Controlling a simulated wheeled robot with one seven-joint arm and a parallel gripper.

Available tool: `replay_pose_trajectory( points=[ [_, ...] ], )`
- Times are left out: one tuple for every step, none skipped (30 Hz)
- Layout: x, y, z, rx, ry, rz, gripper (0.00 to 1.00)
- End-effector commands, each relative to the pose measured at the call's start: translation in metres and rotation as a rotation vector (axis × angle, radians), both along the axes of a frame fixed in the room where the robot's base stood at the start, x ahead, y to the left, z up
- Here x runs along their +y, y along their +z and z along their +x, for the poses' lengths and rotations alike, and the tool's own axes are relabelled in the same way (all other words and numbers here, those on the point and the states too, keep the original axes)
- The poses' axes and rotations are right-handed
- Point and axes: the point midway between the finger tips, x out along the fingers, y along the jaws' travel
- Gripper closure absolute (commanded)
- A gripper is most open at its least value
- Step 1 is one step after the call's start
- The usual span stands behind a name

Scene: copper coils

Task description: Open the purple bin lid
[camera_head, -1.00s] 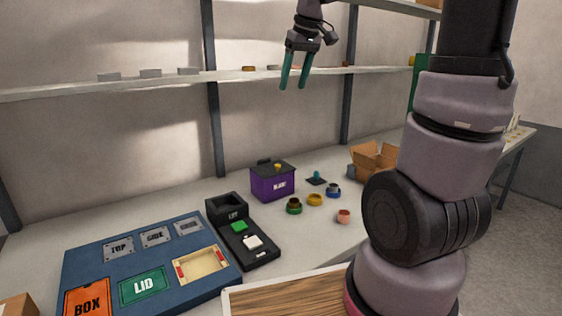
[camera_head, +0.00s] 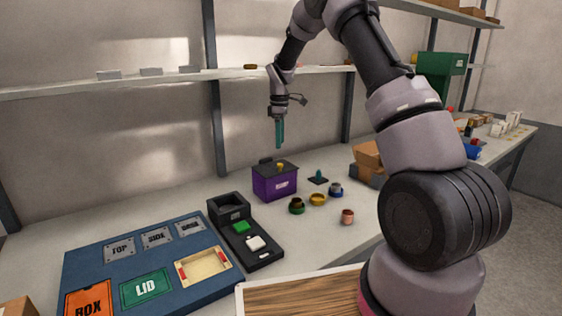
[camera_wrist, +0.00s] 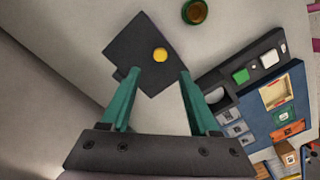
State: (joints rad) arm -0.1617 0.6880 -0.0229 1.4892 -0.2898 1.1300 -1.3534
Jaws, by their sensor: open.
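The purple bin (camera_head: 273,184) stands on the bench near the wall, with a white label on its front. Its dark lid (camera_head: 268,168) lies flat on top, closed, with a yellow knob (camera_head: 280,165). In the wrist view the lid (camera_wrist: 137,47) and its yellow knob (camera_wrist: 160,54) show from above, just beyond the fingertips. My gripper (camera_head: 279,146) points down above the bin, apart from it. Its green fingers (camera_wrist: 159,72) are spread, with nothing between them. The bin's inside is hidden.
A black device (camera_head: 247,238) with green and white buttons and a blue board (camera_head: 85,262) lie left of the bin. Several small coils and rings, such as a yellow ring (camera_head: 318,199), lie to its right. A shelf (camera_head: 130,82) runs behind.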

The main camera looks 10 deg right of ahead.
Motion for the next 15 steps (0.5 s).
replay_pose_trajectory(
  points=[
    [0.0,-0.011,-0.001,0.005,0.0,-0.001,0.39],
    [0.0,-0.017,-0.001,0.005,0.0,-0.001,0.39],
    [0.0,-0.025,-0.001,0.004,0.0,0.0,0.39],
    [0.0,-0.031,-0.001,0.004,-0.001,0.0,0.39],
    [0.0,-0.037,-0.001,0.004,0.0,0.0,0.39],
    [0.0,-0.044,-0.001,0.004,0.0,0.0,0.39],
    [0.0,-0.05,-0.001,0.004,0.0,-0.001,0.39],
    [0.0,-0.055,-0.001,0.004,-0.001,0.0,0.39],
    [0.0,-0.061,-0.001,0.004,-0.001,-0.001,0.39],
    [0.0,-0.066,-0.001,0.004,-0.001,-0.001,0.39],
    [0.0,-0.069,-0.001,0.004,-0.001,-0.001,0.39],
    [0.0,-0.074,-0.001,0.003,-0.002,-0.001,0.39],
    [0.0,-0.077,-0.001,0.002,-0.002,0.0,0.39],
    [0.0,-0.08,-0.001,0.002,-0.002,0.0,0.39],
    [0.0,-0.082,-0.001,0.002,-0.003,0.0,0.39]
  ],
)
